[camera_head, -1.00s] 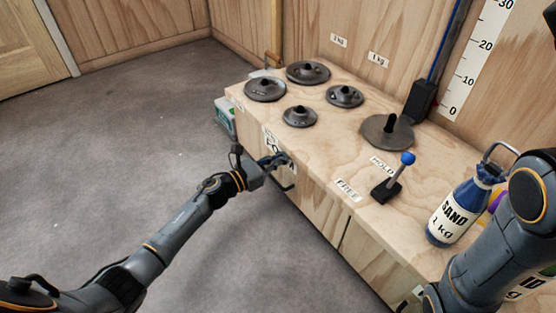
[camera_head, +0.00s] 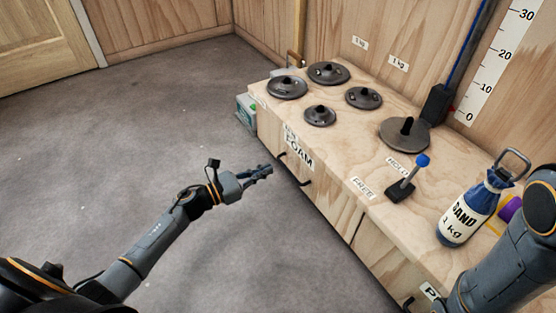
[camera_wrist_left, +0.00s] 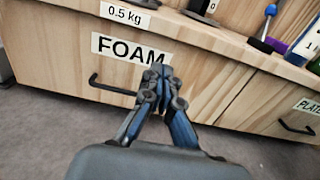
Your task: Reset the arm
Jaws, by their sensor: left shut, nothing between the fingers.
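My left gripper (camera_head: 262,172) is in the head view, in the air over the grey floor, apart from the front of the wooden bench. In the left wrist view the same gripper (camera_wrist_left: 160,75) has its fingers together with nothing between them. It points toward the drawer labelled FOAM (camera_wrist_left: 200,75), whose black handle (camera_wrist_left: 108,86) shows at its left. My right arm (camera_head: 515,260) reaches in at the lower right of the head view; its gripper is out of view.
On the bench top (camera_head: 345,150) are several grey disc weights (camera_head: 287,87), a larger disc (camera_head: 404,134), a blue-knobbed lever (camera_head: 408,180) and a blue sand bottle (camera_head: 467,210). A green-grey box (camera_head: 246,112) stands at the bench's far end. Floor to the left is clear.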

